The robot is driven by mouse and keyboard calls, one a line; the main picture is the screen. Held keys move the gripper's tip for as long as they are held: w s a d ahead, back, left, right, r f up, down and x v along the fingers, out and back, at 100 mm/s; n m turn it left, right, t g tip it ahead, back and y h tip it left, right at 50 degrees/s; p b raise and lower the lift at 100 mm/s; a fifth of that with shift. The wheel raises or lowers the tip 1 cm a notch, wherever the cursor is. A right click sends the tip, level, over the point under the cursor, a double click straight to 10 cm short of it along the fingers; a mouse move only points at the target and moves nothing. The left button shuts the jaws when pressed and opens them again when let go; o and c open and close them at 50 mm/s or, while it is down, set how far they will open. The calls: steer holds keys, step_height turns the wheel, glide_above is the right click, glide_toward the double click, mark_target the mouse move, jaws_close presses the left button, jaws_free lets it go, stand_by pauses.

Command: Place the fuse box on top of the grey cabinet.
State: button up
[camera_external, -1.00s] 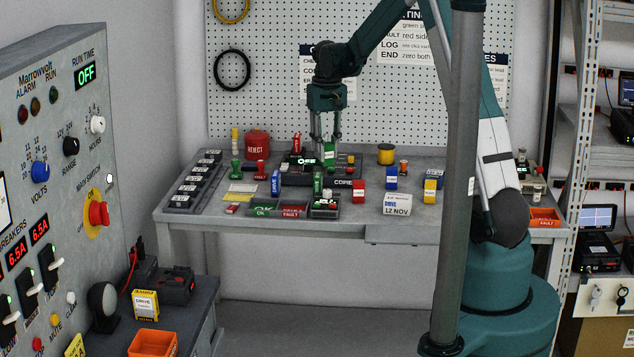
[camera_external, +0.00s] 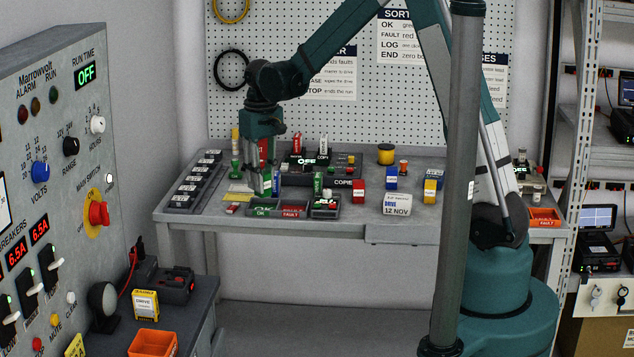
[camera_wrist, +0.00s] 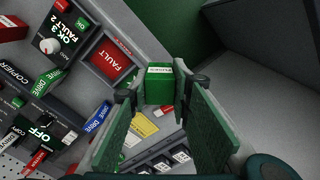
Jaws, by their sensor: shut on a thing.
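The fuse box, a small green box (camera_wrist: 159,84) with a white label, sits between my fingertips in the wrist view. My gripper (camera_external: 264,188) is shut on it, pointing down over the left part of the workbench in the external view. There the fingers mostly hide the box. A low grey cabinet (camera_external: 205,312) with a dark top stands at the lower left, well away from my gripper. I cannot tell which of them the task means.
The workbench (camera_external: 330,230) holds small coloured blocks, trays and a card. A grey post (camera_external: 457,180) stands at the front right.

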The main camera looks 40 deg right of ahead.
steer(key=s+a+n+p, duration=0.1)
steer(key=s+a+n, duration=0.1)
steer(key=s+a, duration=0.65)
steer(key=s+a+n+p, duration=0.1)
steer(key=s+a, duration=0.2)
steer(key=a, duration=1.1)
steer(key=s+a+n+p, duration=0.1)
steer(key=s+a+n, duration=0.1)
steer(key=s+a, duration=0.65)
steer(key=s+a+n+p, duration=0.1)
steer(key=s+a, duration=0.9)
steer(key=s, duration=0.3)
steer(key=s+a+f+n+p, duration=0.1)
steer(key=s+a+n, duration=0.1)
steer(key=s+a, duration=0.8)
steer(key=s, duration=0.3)
steer(key=shift+n, duration=0.3)
steer(key=shift+w, duration=0.1)
